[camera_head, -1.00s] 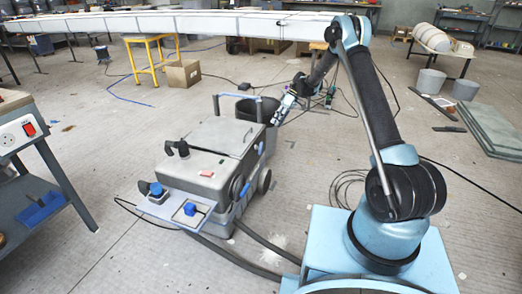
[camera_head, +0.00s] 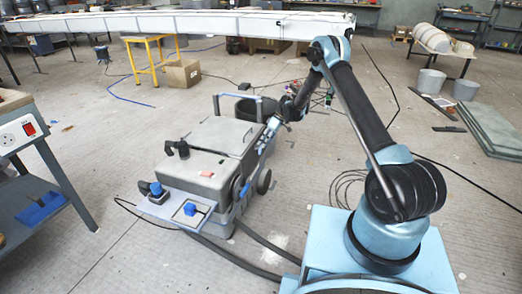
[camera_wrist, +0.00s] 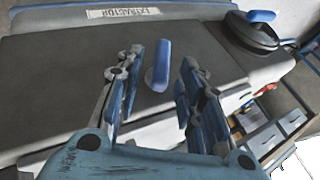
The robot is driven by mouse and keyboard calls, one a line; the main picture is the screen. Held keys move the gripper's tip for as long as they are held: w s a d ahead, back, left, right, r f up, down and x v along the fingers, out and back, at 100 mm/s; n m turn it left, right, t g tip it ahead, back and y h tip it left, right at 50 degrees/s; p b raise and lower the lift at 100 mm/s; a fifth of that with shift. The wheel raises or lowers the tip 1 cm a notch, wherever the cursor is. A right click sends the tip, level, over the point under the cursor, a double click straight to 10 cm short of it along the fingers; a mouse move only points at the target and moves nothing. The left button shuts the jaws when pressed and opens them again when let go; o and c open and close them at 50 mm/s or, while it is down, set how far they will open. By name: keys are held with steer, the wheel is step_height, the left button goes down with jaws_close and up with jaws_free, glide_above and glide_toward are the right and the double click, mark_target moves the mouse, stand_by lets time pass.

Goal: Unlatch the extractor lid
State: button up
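The extractor (camera_head: 205,175) is a grey wheeled box with a flat lid (camera_head: 224,134), which looks closed. In the wrist view the lid (camera_wrist: 60,85) carries a label reading EXTRACTOR (camera_wrist: 123,14). A blue latch-like tab (camera_wrist: 158,65) stands at the lid's edge, between my fingers in the picture. My gripper (camera_wrist: 163,68) is open, one finger on each side of the tab; gaps show and I see no grip on it. In the head view my gripper (camera_head: 264,143) is at the extractor's right side, where the tab is hard to make out.
A black round fitting (camera_wrist: 250,35) with a blue lever lies to the right in the wrist view. A shelf with blue controls (camera_head: 175,204) juts from the extractor's front. Hoses (camera_head: 235,257) run along the floor. A workbench (camera_head: 40,150) stands at left; open floor lies around.

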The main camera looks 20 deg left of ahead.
mark_target(259, 148)
steer(key=shift+x, duration=2)
steer(key=c, duration=0.8)
